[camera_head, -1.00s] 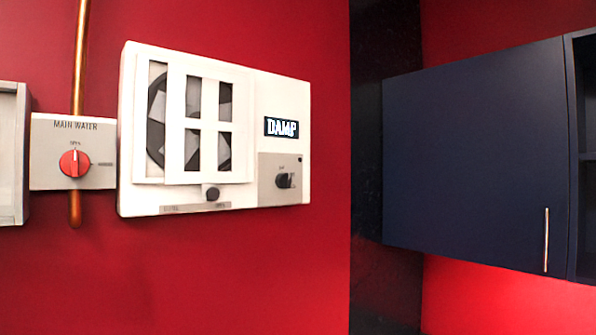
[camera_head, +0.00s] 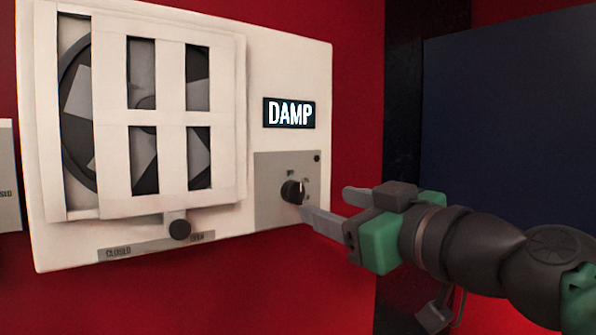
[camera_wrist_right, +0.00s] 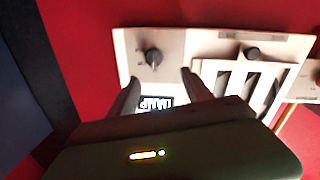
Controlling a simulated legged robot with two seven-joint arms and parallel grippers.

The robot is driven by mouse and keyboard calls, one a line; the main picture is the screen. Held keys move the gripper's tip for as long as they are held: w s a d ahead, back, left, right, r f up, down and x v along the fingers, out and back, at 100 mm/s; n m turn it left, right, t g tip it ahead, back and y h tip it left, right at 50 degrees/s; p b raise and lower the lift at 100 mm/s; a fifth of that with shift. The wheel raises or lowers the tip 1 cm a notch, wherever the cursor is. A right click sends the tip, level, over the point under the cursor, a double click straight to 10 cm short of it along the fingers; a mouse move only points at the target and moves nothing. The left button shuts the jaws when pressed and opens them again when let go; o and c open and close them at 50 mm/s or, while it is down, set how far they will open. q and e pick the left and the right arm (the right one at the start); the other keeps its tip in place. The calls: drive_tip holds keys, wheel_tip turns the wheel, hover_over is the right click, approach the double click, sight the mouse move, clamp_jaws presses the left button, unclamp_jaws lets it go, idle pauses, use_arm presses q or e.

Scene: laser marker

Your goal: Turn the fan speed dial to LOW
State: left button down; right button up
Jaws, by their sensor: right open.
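The fan speed dial (camera_head: 292,191) is a small black knob on a grey plate (camera_head: 268,212) at the lower right of the white fan unit (camera_head: 285,65). Its small printed labels are too blurred to read fully. My right gripper (camera_head: 338,207) is open and empty, just right of and below the dial, its fingers pointing at the panel. In the right wrist view the dial (camera_wrist_right: 153,57) is beyond the fingertips of my right gripper (camera_wrist_right: 160,77), apart from them. My left gripper is not in view.
A lit display (camera_head: 289,113) above the dial reads DAMP. A black slider knob (camera_head: 179,229) sits under the louvred fan grille (camera_head: 110,200), on a strip marked CLOSED and OPEN. A dark blue cabinet (camera_head: 500,110) stands at the right.

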sight(300, 195)
drive_tip(key=p+x, duration=0.1)
drive_tip(key=x, duration=0.2)
drive_tip(key=d+p+x, duration=0.1)
drive_tip(key=p+x, duration=0.1)
drive_tip(key=x, duration=0.2)
drive_tip(key=w+p+x, duration=0.1)
drive_tip(key=p+x, duration=0.1)
drive_tip(key=x, duration=0.1)
drive_tip(key=shift+w+d+f, duration=0.1)
drive_tip(key=shift+w+d, duration=0.05)
drive_tip(key=shift+w, duration=0.15)
drive_tip(key=shift+s+a+f, duration=0.1)
drive_tip(key=shift+a, duration=0.45)
drive_tip(key=c, duration=0.4)
drive_tip(key=shift+w+d, duration=0.2)
drive_tip(key=shift+w, duration=0.1)
drive_tip(key=c, duration=0.7)
drive_tip(key=shift+a, duration=0.1)
clamp_jaws()
